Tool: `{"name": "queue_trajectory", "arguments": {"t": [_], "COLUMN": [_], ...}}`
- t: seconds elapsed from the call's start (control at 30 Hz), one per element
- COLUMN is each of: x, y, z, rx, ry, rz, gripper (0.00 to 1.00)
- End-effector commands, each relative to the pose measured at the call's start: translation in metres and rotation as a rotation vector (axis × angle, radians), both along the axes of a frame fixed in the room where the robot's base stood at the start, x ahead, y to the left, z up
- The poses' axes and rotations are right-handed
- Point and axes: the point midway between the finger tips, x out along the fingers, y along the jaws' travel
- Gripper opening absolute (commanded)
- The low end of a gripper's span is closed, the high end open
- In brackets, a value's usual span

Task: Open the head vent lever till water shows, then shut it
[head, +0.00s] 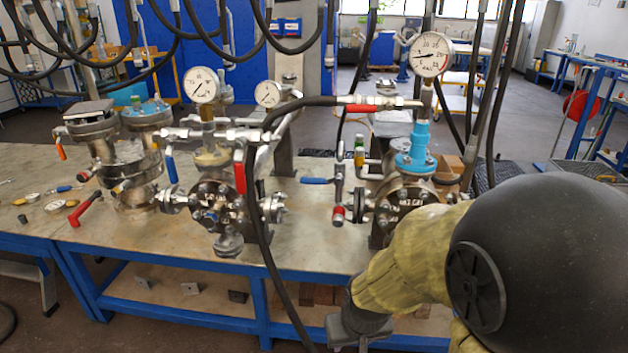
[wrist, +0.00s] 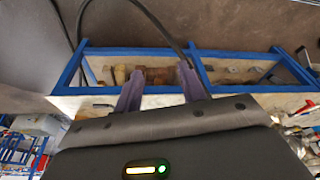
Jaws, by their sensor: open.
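The right vessel (head: 398,205) carries a blue neck fitting (head: 418,145) and a pressure gauge (head: 431,54). A red lever (head: 363,107) lies flat along the line at its top, and a blue lever (head: 317,181) sticks out to its left. The middle vessel (head: 216,203) has a red lever (head: 240,171) and a blue lever (head: 171,166), both hanging down. I cannot tell which is the head vent lever. No water shows. My gripper (wrist: 160,88) is open and empty, its fingers apart before the bench's lower shelf. My arm hides the right vessel's right side.
The steel bench (head: 305,235) has a blue frame and a lower shelf with blocks. A black hose (head: 262,215) hangs in front of the bench. Another vessel (head: 129,160) stands left, near loose parts.

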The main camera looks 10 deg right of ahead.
Motion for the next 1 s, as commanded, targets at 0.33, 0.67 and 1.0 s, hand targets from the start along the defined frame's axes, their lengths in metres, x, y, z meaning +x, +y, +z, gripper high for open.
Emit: {"name": "queue_trajectory", "arguments": {"t": [0.33,0.67,1.0], "x": [0.099,0.179,0.219], "y": [0.001,0.017,0.017], "z": [0.008,0.025,0.069], "rx": [0.116,0.448,0.952], "ry": [-0.295,-0.608,-0.895], "rz": [-0.148,-0.325,-0.571], "gripper": [0.40,0.40,0.40]}}
